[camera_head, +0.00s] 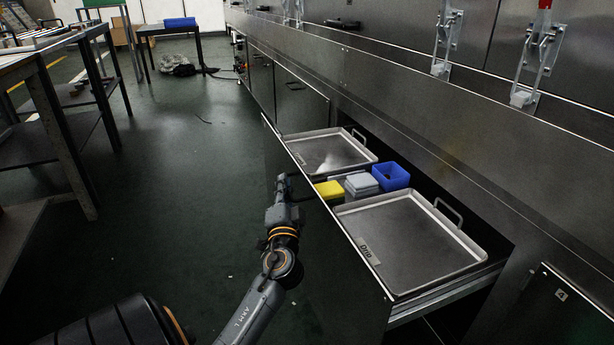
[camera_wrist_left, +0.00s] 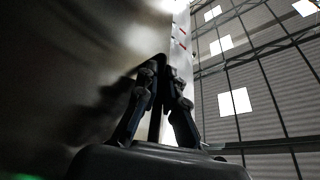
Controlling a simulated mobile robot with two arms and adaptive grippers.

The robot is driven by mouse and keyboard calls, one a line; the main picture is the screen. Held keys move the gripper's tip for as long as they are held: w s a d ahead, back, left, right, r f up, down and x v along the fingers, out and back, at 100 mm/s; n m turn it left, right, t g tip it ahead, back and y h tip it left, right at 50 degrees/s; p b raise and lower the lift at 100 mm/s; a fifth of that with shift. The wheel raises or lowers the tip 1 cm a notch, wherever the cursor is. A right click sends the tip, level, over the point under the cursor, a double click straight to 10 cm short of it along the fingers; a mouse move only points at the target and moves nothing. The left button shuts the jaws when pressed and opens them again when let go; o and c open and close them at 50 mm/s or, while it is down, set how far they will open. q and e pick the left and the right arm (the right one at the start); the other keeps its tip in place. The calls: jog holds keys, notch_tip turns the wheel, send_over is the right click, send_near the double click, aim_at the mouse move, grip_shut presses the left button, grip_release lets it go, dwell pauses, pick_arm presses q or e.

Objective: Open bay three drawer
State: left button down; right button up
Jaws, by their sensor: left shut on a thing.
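The drawer (camera_head: 283,143) stands pulled out from the long steel cabinet in the head view. Its front panel faces the aisle on the left, and its number does not show. Inside it are two metal trays with handles, a near tray (camera_head: 408,243) and a far tray (camera_head: 325,153). A yellow block (camera_head: 329,189), a grey box (camera_head: 361,185) and a blue bin (camera_head: 391,177) sit between them. My left gripper (camera_head: 284,184) is at the outer face of the drawer front, shut on what looks like its handle, which is mostly hidden. The fingers also show in the left wrist view (camera_wrist_left: 165,95). My right gripper is not in view.
A closed front marked 4 (camera_head: 561,295) is at the lower right. Toggle clamps (camera_head: 538,62) line the cabinet above. Dark worktables (camera_head: 60,130) stand at the left. The green floor (camera_head: 190,190) between them and the drawer is mostly clear.

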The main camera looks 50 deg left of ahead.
pick_arm(q)
jog(key=s, duration=0.1)
jog(key=s+a, duration=0.1)
jog(key=s, duration=0.1)
jog(key=shift+a+f, duration=0.1)
jog(key=c, duration=1.7)
grip_release()
jog(key=shift+c, duration=0.2)
jog(key=v, duration=1.2)
